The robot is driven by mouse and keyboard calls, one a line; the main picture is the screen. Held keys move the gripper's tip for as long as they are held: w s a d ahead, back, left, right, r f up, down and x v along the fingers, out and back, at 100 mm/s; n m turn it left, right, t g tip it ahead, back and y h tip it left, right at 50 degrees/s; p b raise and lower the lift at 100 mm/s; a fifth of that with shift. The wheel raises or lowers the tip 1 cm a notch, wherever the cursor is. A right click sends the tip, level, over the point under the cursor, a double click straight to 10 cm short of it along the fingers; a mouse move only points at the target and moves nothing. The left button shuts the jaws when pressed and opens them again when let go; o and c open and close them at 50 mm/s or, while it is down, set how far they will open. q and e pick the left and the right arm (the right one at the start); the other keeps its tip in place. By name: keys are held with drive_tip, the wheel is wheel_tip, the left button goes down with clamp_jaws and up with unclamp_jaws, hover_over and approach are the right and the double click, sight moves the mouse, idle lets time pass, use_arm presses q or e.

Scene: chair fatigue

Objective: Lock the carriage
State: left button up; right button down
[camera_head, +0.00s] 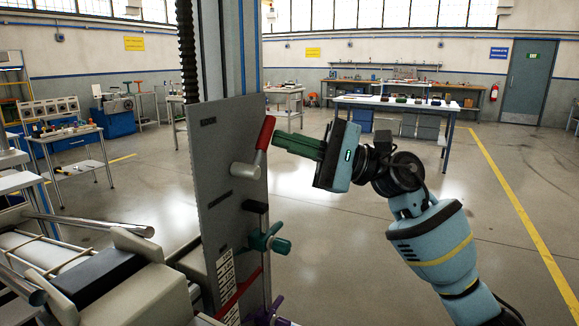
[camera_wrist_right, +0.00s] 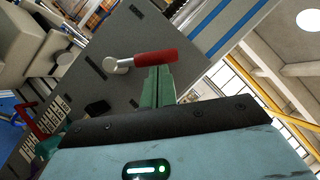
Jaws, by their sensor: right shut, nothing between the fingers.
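The carriage (camera_head: 220,190) is a grey upright plate on a column. A lever with a red handle (camera_head: 265,133) and a silver pivot (camera_head: 246,170) sits on its upper part, and the handle points up and slightly right. My right gripper (camera_head: 277,140) is shut and empty, with its green fingertips right beside the red handle. In the right wrist view the red handle (camera_wrist_right: 155,57) lies across just beyond the fingertips (camera_wrist_right: 158,72). I cannot tell whether they touch. My left gripper is not in view.
A teal knob (camera_head: 270,242), a black knob (camera_head: 255,206) and a red bar (camera_head: 240,292) are lower on the plate. A machine bed with metal rods (camera_head: 90,223) stands at the lower left. Workbenches (camera_head: 395,103) stand far behind. The floor at right is clear.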

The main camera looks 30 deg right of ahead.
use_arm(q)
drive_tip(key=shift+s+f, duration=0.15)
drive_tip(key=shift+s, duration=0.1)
use_arm(e)
drive_tip(key=a+r+n+g+h, duration=0.1)
drive_tip(key=n, duration=0.1)
drive_tip(key=s+a+r+n+g+h, duration=0.1)
drive_tip(key=n, duration=0.2)
drive_tip(key=a+r+n+g, duration=0.1)
drive_tip(key=n, duration=0.1)
drive_tip(key=shift+s+r+h, duration=0.15)
drive_tip(key=shift+s+h, duration=0.2)
drive_tip(key=shift+h, duration=0.05)
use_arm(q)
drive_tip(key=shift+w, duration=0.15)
use_arm(e)
drive_tip(key=shift+d, duration=0.1)
